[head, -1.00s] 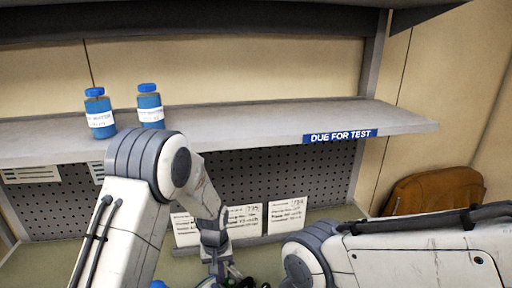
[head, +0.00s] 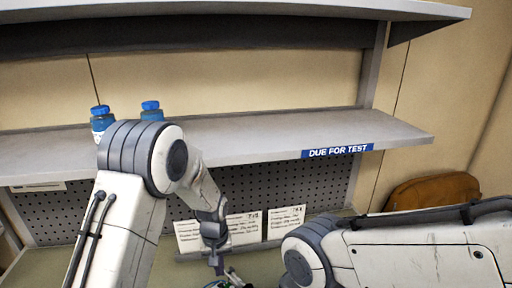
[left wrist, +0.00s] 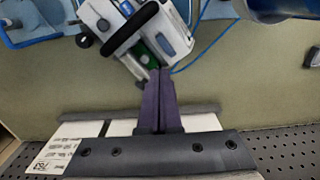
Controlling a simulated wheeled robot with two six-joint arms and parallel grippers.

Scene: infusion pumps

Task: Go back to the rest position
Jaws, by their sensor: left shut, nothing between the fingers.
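My left gripper (head: 217,264) hangs near the bottom edge of the head view, below the shelf and in front of the standing cards. In the left wrist view its dark purple fingers (left wrist: 160,95) are closed together with nothing between them. A white pump-like device (left wrist: 140,35) with a black handle and a blue panel lies beyond the fingertips; I cannot tell whether they touch it. My right gripper is out of view; only my right arm shows at the lower right of the head view.
A grey shelf (head: 250,136) with a blue "DUE FOR TEST" label (head: 337,151) crosses the head view. White cards (head: 286,222) stand below. A brown chair back (head: 434,190) is at right.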

